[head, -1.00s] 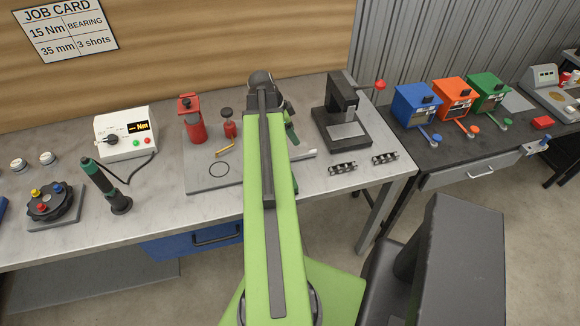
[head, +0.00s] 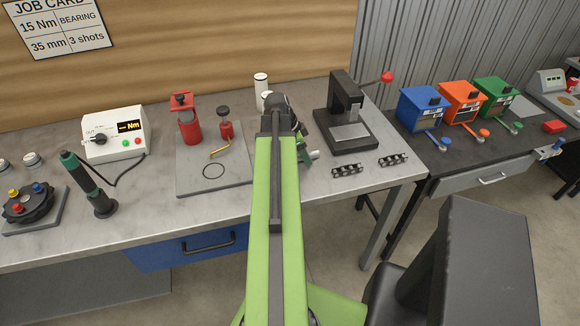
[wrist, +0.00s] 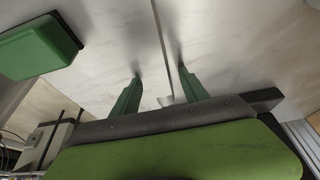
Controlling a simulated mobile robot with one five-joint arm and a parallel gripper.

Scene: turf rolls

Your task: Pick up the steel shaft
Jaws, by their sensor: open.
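A short silver-grey rod end, which looks like the steel shaft (head: 314,154), lies on the bench just right of my gripper (head: 304,146) in the head view. My arm hides the rest of it. In the wrist view my gripper (wrist: 160,74) is open, its two green fingers apart over the pale bench top. A small pale metal piece (wrist: 165,101) shows low between the fingers, perhaps part of the shaft. Nothing is clamped. I cannot tell whether the fingers touch it.
A grey plate (head: 236,176) with red tools lies left of my arm. A black press (head: 345,120) stands to the right, with dark bearing racks (head: 347,170) in front. White cylinders (head: 261,85) stand behind the arm. A green box (wrist: 38,45) shows in the wrist view.

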